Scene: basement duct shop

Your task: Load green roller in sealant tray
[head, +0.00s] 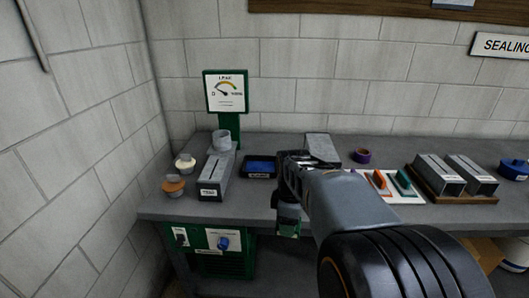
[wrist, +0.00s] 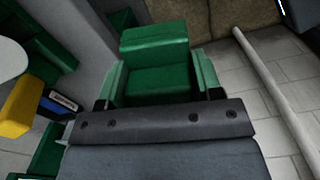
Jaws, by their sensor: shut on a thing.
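My gripper (head: 289,212) is in front of the bench's front edge, pointing down. It is shut on a blocky green thing, apparently the green roller (wrist: 155,68), which sits between the two fingers in the wrist view. In the head view only a small dark green part shows at the fingertips. The sealant tray (head: 258,176) is a small black tray with blue inside and a label on its front. It stands on the bench, left of and behind my gripper, apart from it. Its right side is close to my arm in the picture.
A labelled grey duct (head: 214,178) and a green gauge stand (head: 229,121) are left of the tray. A white mat (head: 419,197) with orange and teal tools lies right of my arm. Two ducts on a brown board (head: 452,194) are farther right. The bench front (head: 180,214) is an edge.

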